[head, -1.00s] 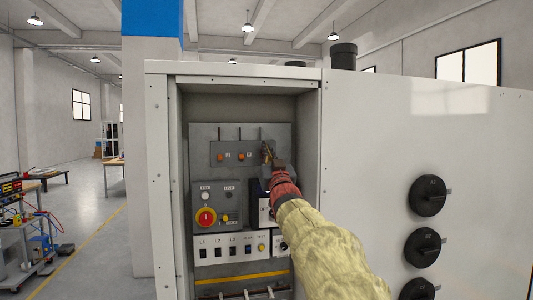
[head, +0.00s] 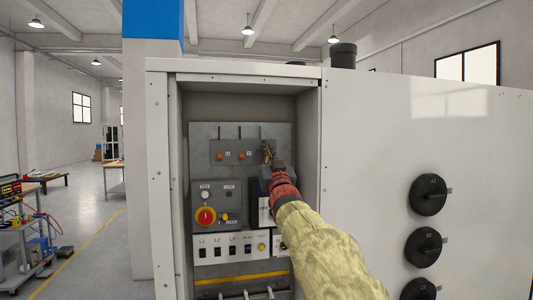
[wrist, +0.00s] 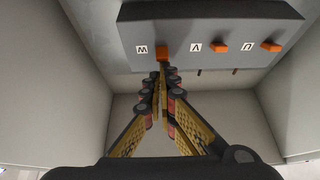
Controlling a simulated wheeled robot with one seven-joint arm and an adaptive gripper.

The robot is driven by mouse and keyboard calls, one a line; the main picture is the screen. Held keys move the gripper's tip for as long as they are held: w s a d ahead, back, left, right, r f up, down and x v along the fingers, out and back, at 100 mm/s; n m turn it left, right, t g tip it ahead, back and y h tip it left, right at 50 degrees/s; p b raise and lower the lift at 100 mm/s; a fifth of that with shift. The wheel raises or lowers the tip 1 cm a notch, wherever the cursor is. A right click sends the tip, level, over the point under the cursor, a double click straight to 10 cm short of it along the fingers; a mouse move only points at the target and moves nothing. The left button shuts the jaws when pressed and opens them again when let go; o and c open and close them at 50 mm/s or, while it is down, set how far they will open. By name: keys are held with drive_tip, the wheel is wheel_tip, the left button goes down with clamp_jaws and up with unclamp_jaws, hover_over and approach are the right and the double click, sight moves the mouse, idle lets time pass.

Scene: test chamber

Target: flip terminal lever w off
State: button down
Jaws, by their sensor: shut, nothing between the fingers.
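The grey terminal block (head: 231,146) is on the back panel inside the open cabinet. Two orange levers, at U (head: 220,157) and V (head: 242,156), show in the head view; lever W is hidden there behind my gripper (head: 268,152). The wrist view sees the block upside down. Lever W (wrist: 163,50), orange, sits beside the W label (wrist: 142,50), with levers V (wrist: 219,47) and U (wrist: 271,47) to its right. My gripper (wrist: 163,69) is shut and empty, its tips right at the lower edge of lever W. Whether they touch it I cannot tell.
Below the block are a panel with a red knob (head: 206,216) and a row of labelled switches (head: 232,247). The cabinet's side walls (head: 309,130) stand close around my gripper. Black rotary knobs (head: 429,195) stick out of the white front at right.

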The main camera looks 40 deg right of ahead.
drive_tip(key=shift+f+t+b, duration=0.3)
drive_tip(key=shift+b, duration=0.6)
drive_tip(key=shift+r, duration=0.15)
